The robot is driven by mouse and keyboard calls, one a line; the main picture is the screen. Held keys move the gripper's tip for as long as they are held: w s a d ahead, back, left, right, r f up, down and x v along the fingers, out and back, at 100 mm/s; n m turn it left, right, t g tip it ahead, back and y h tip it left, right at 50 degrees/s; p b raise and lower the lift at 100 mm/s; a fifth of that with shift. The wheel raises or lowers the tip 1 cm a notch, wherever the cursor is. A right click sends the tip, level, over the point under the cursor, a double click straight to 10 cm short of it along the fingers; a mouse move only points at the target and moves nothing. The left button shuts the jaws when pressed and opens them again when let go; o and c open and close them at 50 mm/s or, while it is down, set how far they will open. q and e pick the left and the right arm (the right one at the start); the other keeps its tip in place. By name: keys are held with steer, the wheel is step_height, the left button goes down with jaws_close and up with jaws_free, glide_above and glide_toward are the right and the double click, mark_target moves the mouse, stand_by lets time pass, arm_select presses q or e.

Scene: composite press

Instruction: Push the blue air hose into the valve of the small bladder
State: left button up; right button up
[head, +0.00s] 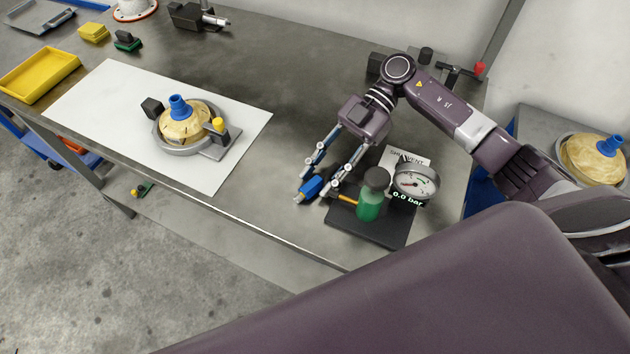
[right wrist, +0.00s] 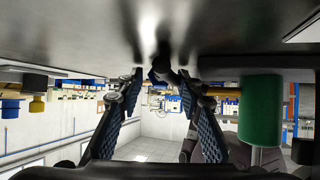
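A cream bladder (head: 173,131) with a blue top fitting (head: 180,106) sits in a grey ring on a white sheet, left of centre in the head view. A yellow-topped post (head: 217,126) stands at its right side. A blue piece with a grey tip (head: 310,188), seemingly the air hose end, lies near the table's front edge. My right gripper (head: 322,175) is open and low over the table, its fingertips close to the blue piece. In the right wrist view a dark round thing (right wrist: 160,68) shows between the parted fingers. My left gripper is not in view.
A green cylinder (head: 369,207) on a dark base and a pressure gauge (head: 416,182) reading 0.0 bar stand right of the gripper. Another cream bladder (head: 592,160) is at far right. A yellow tray (head: 38,76) is at far left. Bare table lies between sheet and gripper.

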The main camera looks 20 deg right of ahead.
jaws_close()
steer(key=shift+r+p, duration=0.4)
steer(key=shift+p, duration=0.2)
stand_by(0.4)
steer(key=shift+r, duration=0.1)
steer(key=shift+r+p, duration=2.4)
steer(key=shift+r, duration=0.05)
